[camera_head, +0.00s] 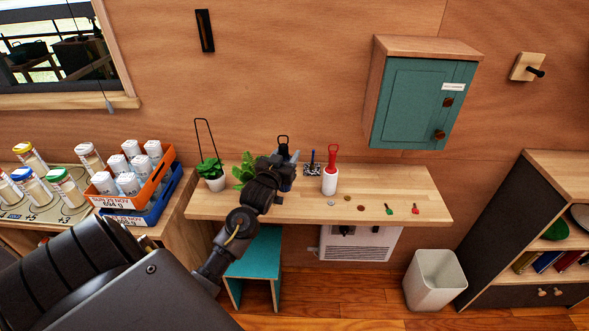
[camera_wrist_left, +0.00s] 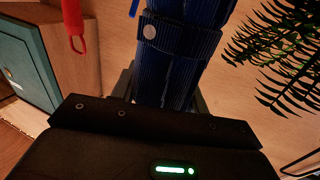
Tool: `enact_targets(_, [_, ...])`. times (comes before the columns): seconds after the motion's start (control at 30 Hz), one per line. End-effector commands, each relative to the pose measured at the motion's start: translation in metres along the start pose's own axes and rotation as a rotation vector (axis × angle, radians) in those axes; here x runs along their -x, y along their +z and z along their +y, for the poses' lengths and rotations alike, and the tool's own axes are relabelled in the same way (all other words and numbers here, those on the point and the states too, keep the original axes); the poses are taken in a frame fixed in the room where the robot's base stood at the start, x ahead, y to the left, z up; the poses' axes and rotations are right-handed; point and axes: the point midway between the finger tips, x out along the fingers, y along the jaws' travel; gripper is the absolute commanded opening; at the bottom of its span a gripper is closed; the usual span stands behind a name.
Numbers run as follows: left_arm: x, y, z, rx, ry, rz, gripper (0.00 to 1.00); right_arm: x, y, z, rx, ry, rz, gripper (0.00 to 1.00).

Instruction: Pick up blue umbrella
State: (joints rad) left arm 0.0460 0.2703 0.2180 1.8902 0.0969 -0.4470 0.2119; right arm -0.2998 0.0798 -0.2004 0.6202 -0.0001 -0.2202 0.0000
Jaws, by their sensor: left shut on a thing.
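The blue umbrella (camera_wrist_left: 178,62) fills the top middle of the left wrist view, furled, with a strap and a round snap around it. My left gripper (camera_head: 285,156) is over the wooden shelf in the head view. It is shut on the blue umbrella, whose body stands between the fingers in the wrist view. In the head view my wrist and hand hide most of the umbrella. I cannot tell whether its lower end touches the shelf. My right gripper is not in view.
On the wooden shelf (camera_head: 420,190), a red-handled item in a white holder (camera_head: 330,182) stands just right of my gripper. A potted succulent (camera_head: 211,172) and a fern (camera_head: 243,170) are to the left. Small coins and keys lie at the right. A teal cabinet (camera_head: 425,100) hangs above.

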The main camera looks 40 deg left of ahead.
Motion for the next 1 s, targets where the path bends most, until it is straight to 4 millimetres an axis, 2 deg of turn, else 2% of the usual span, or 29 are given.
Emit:
enact_targets(0.03, [0.007, -0.013, -0.009, -0.005, 0.000, 0.009, 0.14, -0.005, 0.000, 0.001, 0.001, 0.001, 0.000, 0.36])
enact_targets(0.13, [0.020, -0.036, -0.023, -0.007, 0.000, 0.008, 0.14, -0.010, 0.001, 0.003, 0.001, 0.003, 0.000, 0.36])
enact_targets(0.3, [0.046, -0.051, -0.055, -0.009, 0.000, 0.003, 0.14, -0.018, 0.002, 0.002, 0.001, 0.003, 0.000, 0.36])
enact_targets(0.5, [0.065, -0.066, -0.079, -0.004, 0.001, 0.002, 0.14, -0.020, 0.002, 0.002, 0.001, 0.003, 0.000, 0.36])
enact_targets(0.7, [0.073, -0.071, -0.088, -0.001, 0.001, 0.002, 0.14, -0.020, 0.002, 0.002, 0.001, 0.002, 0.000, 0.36])
enact_targets(1.0, [0.074, -0.072, -0.089, 0.001, 0.001, 0.002, 0.14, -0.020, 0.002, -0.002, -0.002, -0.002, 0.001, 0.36])
